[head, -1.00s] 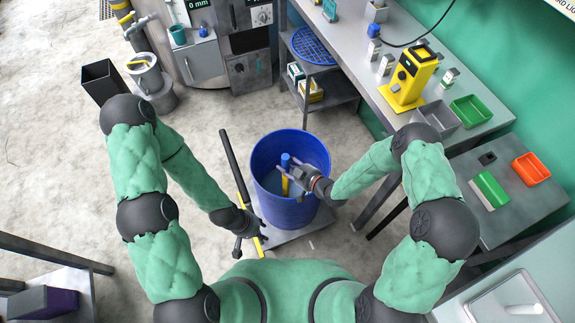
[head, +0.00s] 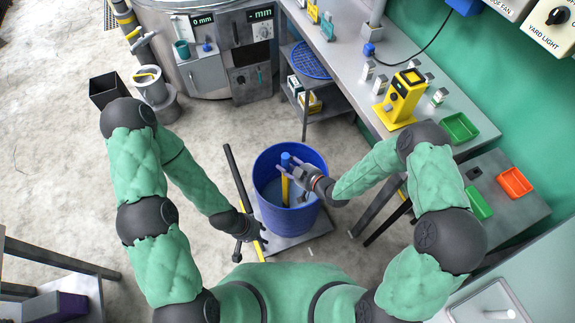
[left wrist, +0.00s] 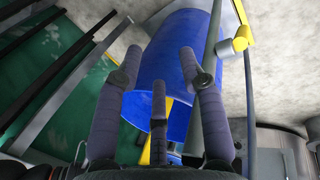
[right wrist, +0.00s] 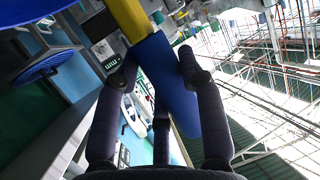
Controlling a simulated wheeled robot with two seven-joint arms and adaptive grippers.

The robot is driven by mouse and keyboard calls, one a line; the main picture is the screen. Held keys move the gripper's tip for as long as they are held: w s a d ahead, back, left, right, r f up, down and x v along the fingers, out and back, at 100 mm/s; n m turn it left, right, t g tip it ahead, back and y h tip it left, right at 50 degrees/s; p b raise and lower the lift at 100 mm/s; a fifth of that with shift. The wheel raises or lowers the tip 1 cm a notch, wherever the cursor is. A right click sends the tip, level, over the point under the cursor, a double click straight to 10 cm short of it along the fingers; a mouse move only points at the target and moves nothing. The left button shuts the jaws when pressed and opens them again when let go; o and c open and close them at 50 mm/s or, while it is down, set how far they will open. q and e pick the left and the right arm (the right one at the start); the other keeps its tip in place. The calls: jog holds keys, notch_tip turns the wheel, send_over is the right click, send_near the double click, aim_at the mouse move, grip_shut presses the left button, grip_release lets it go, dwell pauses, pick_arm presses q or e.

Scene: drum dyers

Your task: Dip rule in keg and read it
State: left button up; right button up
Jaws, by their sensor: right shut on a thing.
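The blue keg (head: 292,222) stands open-topped in front of me, with a paler blue-grey surface inside that may be liquid. The rule, a yellow strip (head: 285,190) with a blue handle (head: 287,160), points down into the keg's mouth. My right gripper (head: 294,172) is shut on the blue handle; it also shows in the right wrist view (right wrist: 165,85). The rule's lower end is hidden, and I cannot read any marks. My left gripper (head: 247,226) is left of the keg; its fingers are spread and empty in the left wrist view (left wrist: 158,65).
The keg stands on a grey low platform (head: 292,243) with a dark bar (head: 238,176) beside it. A bench with a yellow device (head: 402,98) and a green tray (head: 459,127) is at the right. A machine with gauges (head: 225,55) stands behind.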

notch_tip(320, 180, up, 33)
jog(key=p, duration=2.1)
jog(key=shift+p, duration=0.3)
jog(key=shift+f, duration=0.15)
